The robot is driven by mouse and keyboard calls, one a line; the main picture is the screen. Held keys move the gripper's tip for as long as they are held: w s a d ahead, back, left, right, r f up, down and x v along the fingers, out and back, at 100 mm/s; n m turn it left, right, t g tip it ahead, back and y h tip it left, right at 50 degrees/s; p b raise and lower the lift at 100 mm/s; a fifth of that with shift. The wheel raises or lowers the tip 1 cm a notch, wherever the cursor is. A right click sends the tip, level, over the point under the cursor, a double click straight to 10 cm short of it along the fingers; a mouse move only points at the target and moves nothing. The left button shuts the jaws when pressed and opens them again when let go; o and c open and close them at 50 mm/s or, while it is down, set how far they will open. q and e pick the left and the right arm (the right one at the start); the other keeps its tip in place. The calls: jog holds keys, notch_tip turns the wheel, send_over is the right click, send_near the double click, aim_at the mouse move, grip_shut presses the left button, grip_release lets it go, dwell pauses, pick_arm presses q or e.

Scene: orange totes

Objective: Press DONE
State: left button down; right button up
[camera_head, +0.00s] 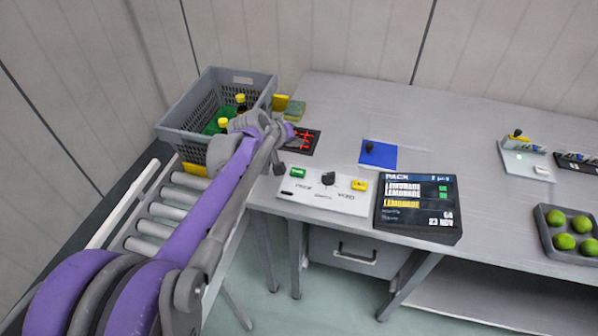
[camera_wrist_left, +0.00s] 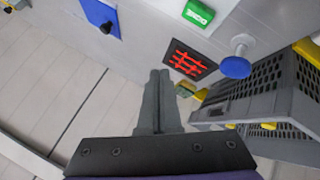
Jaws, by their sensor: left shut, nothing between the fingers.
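The green DONE button (camera_head: 298,172) sits at the left end of a white control panel (camera_head: 318,194) on the near edge of the table. In the left wrist view its lettered green face (camera_wrist_left: 198,13) shows at the top, beyond the fingertips. My right gripper is not in view.
Beside the DONE button are a black knob (camera_head: 328,179), a yellow button (camera_head: 359,184) and a black screen (camera_head: 418,207). A red-patterned plate (camera_wrist_left: 190,59) and a blue-topped knob (camera_wrist_left: 236,67) stand near my fingers. A grey crate (camera_head: 190,113) with bottles is left.

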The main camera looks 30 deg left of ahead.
pick_arm(q)
jog(key=b, duration=0.6)
send_over(296, 174)
notch_tip(296, 174, down, 8)
jog(key=shift+d+r, duration=0.1)
jog(key=shift+r, duration=0.05)
jog(key=shift+f, duration=0.55)
jog(key=shift+f, duration=0.1)
dwell(1.2)
jog(key=shift+f, duration=0.3)
jog(key=shift+f+b, duration=0.5)
dwell(0.6)
dwell(0.3)
jog(key=shift+r+p, duration=0.75)
jog(key=shift+r, duration=0.2)
jog(key=shift+r, duration=0.1)
